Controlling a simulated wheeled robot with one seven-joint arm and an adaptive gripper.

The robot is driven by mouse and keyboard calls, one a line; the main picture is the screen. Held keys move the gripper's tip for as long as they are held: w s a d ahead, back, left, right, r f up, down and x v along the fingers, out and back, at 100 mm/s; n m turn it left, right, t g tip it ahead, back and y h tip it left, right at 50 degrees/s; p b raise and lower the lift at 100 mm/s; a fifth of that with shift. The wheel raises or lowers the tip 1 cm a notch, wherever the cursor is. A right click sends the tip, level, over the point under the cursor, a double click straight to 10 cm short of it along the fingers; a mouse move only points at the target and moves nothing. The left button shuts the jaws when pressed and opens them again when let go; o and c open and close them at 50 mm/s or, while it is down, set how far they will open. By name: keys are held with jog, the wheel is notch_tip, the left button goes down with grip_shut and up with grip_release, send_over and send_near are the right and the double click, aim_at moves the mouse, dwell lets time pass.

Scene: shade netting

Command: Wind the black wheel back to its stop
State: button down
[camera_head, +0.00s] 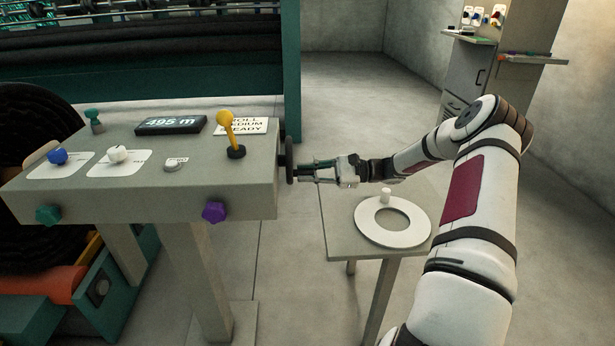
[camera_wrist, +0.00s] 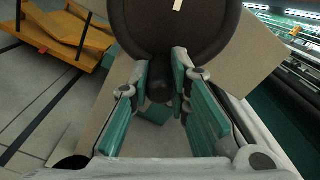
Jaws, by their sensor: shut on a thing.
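The black wheel (camera_head: 289,160) is mounted on the right end face of the grey console and shows nearly edge-on in the head view. In the wrist view the wheel (camera_wrist: 180,30) is a large dark disc with a short pale mark near the top. My gripper (camera_head: 309,172) is at the wheel's right side. In the wrist view its green-padded fingers (camera_wrist: 163,85) are shut on the wheel's dark knob (camera_wrist: 160,88), which sits low on the disc. The knob is hidden by the fingers in the head view.
The grey console (camera_head: 150,185) carries a yellow-knobbed lever (camera_head: 228,125), a blue knob (camera_head: 57,157), a white knob (camera_head: 118,154), a purple knob (camera_head: 214,212) and a display reading 395 m (camera_head: 171,125). A small table (camera_head: 341,238) with a white ring (camera_head: 369,231) stands below my arm.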

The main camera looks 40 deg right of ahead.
notch_tip(320, 180, up, 10)
jog(key=n+b, duration=0.3)
jog(key=n, duration=1.1)
jog(key=n+b, duration=0.4)
jog(key=n, duration=1.1)
jog(key=shift+d+f, duration=0.15)
jog(key=shift+s+a+n+b, duration=0.3)
jog(key=shift+n+b, duration=0.45)
jog(key=shift+n, duration=0.15)
jog(key=shift+s+a+n+b, duration=0.2)
jog(key=shift+s+n+b, duration=0.1)
jog(key=shift+n+b, duration=0.55)
jog(key=shift+r+n, duration=0.2)
jog(key=shift+n, duration=0.05)
jog(key=c, duration=1.5)
grip_release()
